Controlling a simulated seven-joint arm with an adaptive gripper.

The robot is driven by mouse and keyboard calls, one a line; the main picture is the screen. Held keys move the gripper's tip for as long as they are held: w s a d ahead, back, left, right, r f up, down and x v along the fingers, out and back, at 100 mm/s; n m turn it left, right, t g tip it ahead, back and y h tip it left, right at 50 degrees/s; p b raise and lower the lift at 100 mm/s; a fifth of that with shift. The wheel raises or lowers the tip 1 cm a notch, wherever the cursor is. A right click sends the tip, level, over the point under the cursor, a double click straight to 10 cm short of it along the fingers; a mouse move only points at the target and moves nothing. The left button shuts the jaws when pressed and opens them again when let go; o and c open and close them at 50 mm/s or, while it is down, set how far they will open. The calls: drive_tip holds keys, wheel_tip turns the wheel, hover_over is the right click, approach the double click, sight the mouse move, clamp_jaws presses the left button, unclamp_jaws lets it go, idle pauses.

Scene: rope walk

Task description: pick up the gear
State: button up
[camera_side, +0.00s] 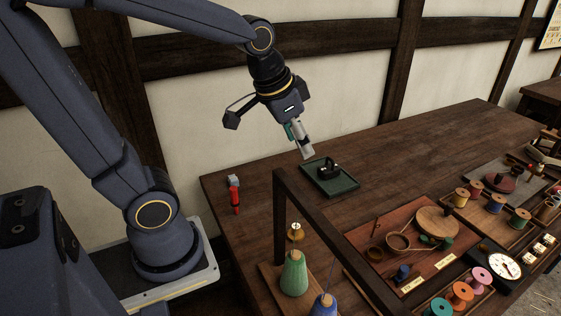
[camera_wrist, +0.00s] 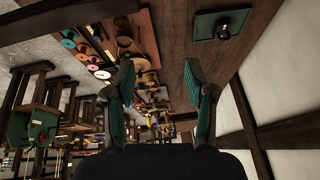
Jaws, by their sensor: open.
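No toothed gear shows clearly in either view. A small dark object with a pale spot (camera_side: 329,169) sits on a green tray (camera_side: 345,186) near the back of the table, and I cannot tell what it is. It also shows in the wrist view (camera_wrist: 223,33), at the upper right. A small round brass piece (camera_side: 296,232) stands near the dark wooden frame, its teeth, if any, too small to see. My gripper (camera_side: 303,148) is open and empty, in the air above the table, a little left of the green tray; its fingers spread apart in the wrist view (camera_wrist: 158,72).
A dark wooden frame (camera_side: 337,232) rises at the front. Green (camera_side: 294,275) and blue (camera_side: 323,305) thread cones stand by it. A red-handled tool (camera_side: 235,199) lies at the left. Boards with spools and a white dial (camera_side: 498,263) fill the right. Table beyond the tray is clear.

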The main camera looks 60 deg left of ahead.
drive_tip(key=w+a+f+g, duration=0.3)
drive_tip(key=w+f, duration=0.2)
drive_tip(key=f, duration=0.5)
drive_tip(key=n+g, duration=0.1)
drive_tip(key=g, duration=0.1)
hover_over(296, 225)
wheel_tip(296, 225, down, 6)
drive_tip(key=shift+h, duration=0.3)
drive_tip(key=f, duration=1)
drive_tip(key=shift+s+d, duration=0.1)
drive_tip(key=shift+d, duration=0.15)
wheel_tip(296, 225, down, 6)
drive_tip(key=shift+a+r, duration=0.15)
clamp_jaws()
